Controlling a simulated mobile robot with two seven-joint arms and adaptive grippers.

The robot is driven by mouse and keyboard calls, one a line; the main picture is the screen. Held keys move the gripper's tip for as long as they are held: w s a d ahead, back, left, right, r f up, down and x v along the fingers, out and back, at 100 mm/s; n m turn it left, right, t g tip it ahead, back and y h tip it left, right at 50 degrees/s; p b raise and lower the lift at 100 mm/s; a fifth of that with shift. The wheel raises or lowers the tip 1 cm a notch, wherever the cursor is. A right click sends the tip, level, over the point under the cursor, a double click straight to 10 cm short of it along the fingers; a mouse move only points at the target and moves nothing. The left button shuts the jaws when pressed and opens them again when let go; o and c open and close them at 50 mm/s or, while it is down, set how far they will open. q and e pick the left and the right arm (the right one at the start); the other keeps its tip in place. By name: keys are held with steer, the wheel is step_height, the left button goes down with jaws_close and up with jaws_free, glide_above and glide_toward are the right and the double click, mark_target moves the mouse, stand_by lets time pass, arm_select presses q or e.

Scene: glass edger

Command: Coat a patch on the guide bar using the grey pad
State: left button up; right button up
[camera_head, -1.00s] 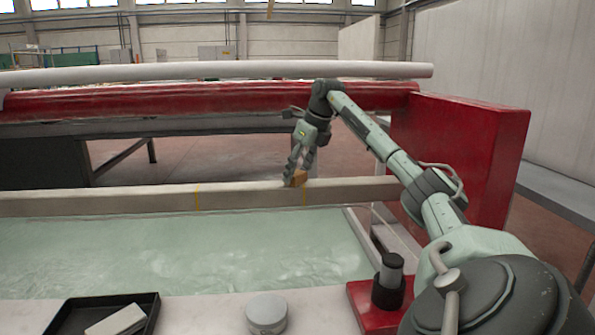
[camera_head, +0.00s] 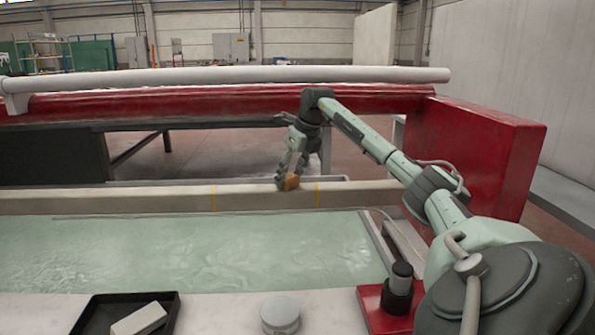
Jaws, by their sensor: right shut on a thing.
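The guide bar (camera_head: 120,201) is a long beige bar running across the view behind the pale green glass bed, with two yellow marks on it. My right gripper (camera_head: 287,181) is shut on a small orange-brown block (camera_head: 291,183). The block is at the bar's upper front edge, between the yellow marks and nearer the right one. It seems to touch the bar, but contact is too small to be sure. A light grey pad (camera_head: 140,319) lies in a black tray (camera_head: 172,312) at the lower left. No coating shows clearly on the bar. My left gripper is out of view.
A round grey-white lidded tin (camera_head: 280,314) stands on the front ledge. A dark cylinder (camera_head: 399,287) stands on a red plate to its right. A red machine housing (camera_head: 480,150) rises at the right. A red beam with a white pipe (camera_head: 240,75) spans the back.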

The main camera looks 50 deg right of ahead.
steer(key=shift+w+a, duration=2)
steer(key=shift+w, duration=0.35)
steer(key=shift+w+a, duration=2.05)
steer(key=shift+w, duration=0.3)
steer(key=shift+w+a, duration=2)
steer(key=shift+w, duration=0.35)
steer(key=shift+s+d+f+b, duration=0.1)
steer(key=shift+s+d, duration=2.55)
steer(key=shift+s, duration=0.45)
steer(key=shift+s+d+r+b, duration=0.1)
steer(key=shift+s+d, duration=2.55)
steer(key=shift+s, duration=0.5)
steer(key=shift+s+d+f+b, duration=0.1)
steer(key=shift+s+d, duration=2.55)
steer(key=shift+s, duration=0.45)
steer(key=shift+d, duration=0.1)
steer(key=shift+r+p, duration=0.3)
steer(key=shift+r, duration=2.75)
